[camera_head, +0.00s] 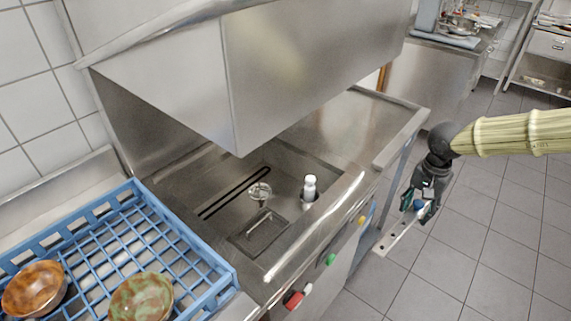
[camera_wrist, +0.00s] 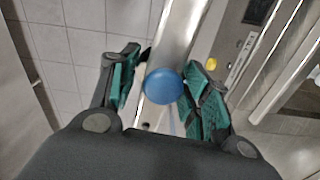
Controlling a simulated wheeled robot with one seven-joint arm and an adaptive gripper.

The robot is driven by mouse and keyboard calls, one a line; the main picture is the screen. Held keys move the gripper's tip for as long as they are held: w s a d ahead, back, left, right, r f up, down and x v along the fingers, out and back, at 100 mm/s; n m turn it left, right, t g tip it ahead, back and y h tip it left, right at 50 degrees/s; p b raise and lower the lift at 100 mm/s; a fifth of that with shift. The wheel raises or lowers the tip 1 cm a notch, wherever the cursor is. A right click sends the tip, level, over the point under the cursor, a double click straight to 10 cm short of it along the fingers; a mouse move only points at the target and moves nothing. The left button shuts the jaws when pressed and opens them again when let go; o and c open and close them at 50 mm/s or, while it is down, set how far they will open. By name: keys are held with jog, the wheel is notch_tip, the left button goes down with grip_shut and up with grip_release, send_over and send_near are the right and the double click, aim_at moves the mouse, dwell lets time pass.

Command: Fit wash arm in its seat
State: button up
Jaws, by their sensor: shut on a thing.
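My gripper (camera_head: 424,207) is shut on the wash arm (camera_head: 396,238), a flat pale metal bar with small holes and a blue hub (camera_wrist: 164,86). The hub sits between the fingers in the wrist view. The bar is held in the air over the floor, right of the dishwasher's front edge. Inside the open dishwasher tank (camera_head: 226,170) stand a white-topped post (camera_head: 310,187) and a small round metal fitting (camera_head: 260,191). I cannot tell which is the seat. The wash arm is apart from both.
The raised steel hood (camera_head: 290,70) overhangs the tank. A blue rack (camera_head: 222,279) with two bowls stands at left. Yellow, green and red (camera_head: 293,299) buttons line the machine's front. A handled strainer (camera_head: 258,242) lies in the tank. The tiled floor (camera_head: 480,235) at right is clear.

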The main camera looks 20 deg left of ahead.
jog(key=shift+n, duration=0.6)
jog(key=w+a, duration=0.2)
jog(key=a, duration=0.5)
jog(key=w+a+p, duration=0.1)
jog(key=w+a, duration=0.1)
jog(key=a, duration=0.6)
jog(key=w+a+p, duration=0.1)
jog(key=w+a, duration=0.2)
jog(key=a, duration=0.5)
jog(key=shift+f, duration=0.3)
jog(key=s+a+f+p, duration=0.1)
jog(key=s+a, duration=0.1)
jog(key=a, duration=1)
jog(key=s+a+p, duration=0.1)
jog(key=s+a, duration=0.2)
jog(key=a, duration=0.9)
jog(key=shift+a+f+b, duration=0.15)
jog(key=shift+f+b, duration=1.85)
jog(key=shift+f, duration=1.95)
